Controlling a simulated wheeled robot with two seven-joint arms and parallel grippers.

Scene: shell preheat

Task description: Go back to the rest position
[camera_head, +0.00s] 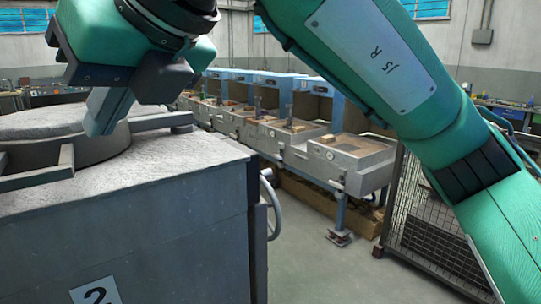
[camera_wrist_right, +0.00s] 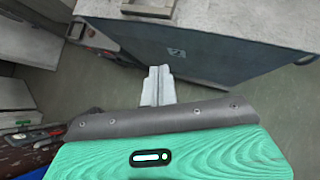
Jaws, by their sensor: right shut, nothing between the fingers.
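My right arm (camera_head: 400,75) comes in from the right, rises across the top and bends down at the upper left. My right gripper (camera_head: 106,112) is shut and empty, with its fingers pointing down. In the head view it overlaps the top of a grey furnace-like box. In the right wrist view the closed fingers (camera_wrist_right: 158,85) point toward the side of that box, with floor showing around them. I cannot tell the exact gap. My left gripper is not in view.
The grey box (camera_head: 150,235) marked "2" fills the lower left, with a round lid (camera_head: 45,150) on top and a handle (camera_head: 270,205) on its right side. A row of workbenches (camera_head: 345,165) runs behind. A wire mesh cage (camera_head: 425,225) stands at right. Floor (camera_head: 315,270) is clear between.

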